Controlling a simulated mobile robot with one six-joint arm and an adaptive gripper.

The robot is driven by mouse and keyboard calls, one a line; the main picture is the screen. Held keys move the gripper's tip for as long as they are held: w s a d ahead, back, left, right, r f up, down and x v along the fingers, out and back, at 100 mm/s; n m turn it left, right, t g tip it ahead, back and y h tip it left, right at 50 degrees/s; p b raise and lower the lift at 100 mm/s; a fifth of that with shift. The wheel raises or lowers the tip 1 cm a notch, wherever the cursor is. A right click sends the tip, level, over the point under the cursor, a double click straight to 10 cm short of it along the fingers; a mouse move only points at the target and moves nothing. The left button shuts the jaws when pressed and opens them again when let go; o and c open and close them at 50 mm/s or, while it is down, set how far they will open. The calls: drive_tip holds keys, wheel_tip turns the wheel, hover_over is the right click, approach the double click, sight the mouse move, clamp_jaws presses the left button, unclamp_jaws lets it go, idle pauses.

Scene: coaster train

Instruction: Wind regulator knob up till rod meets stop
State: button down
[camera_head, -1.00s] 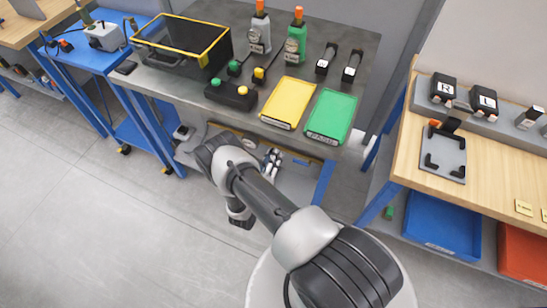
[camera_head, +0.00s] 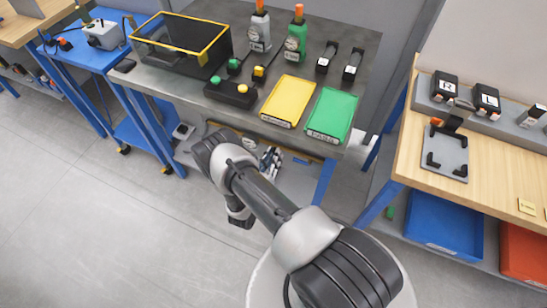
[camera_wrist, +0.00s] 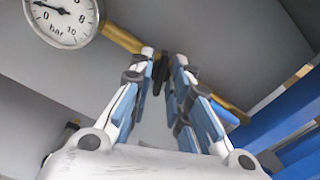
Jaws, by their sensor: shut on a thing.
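In the wrist view my gripper (camera_wrist: 162,62) has its two blue-and-white fingers closed in on a small dark piece (camera_wrist: 157,74), which appears to be the regulator knob. The fingers hide most of it. A round white pressure gauge (camera_wrist: 62,14) marked in bar is at the upper left, with its dark needle lying toward the left. A brass-coloured pipe or bar (camera_wrist: 122,37) runs behind the fingertips. In the head view my gripper (camera_head: 270,160) is below the front edge of the dark table. I cannot make out the rod or its stop.
The dark table (camera_head: 200,88) holds a yellow tray (camera_head: 288,101), a green tray (camera_head: 331,114), a button box (camera_head: 230,92) and a yellow-rimmed black bin (camera_head: 180,45). Blue frame legs stand close beside my gripper. A wooden bench (camera_head: 490,180) is at the right.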

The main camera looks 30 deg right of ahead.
drive_tip(key=shift+m, duration=2.1)
drive_tip(key=c, duration=1.5)
unclamp_jaws()
drive_tip(key=v, duration=1.2)
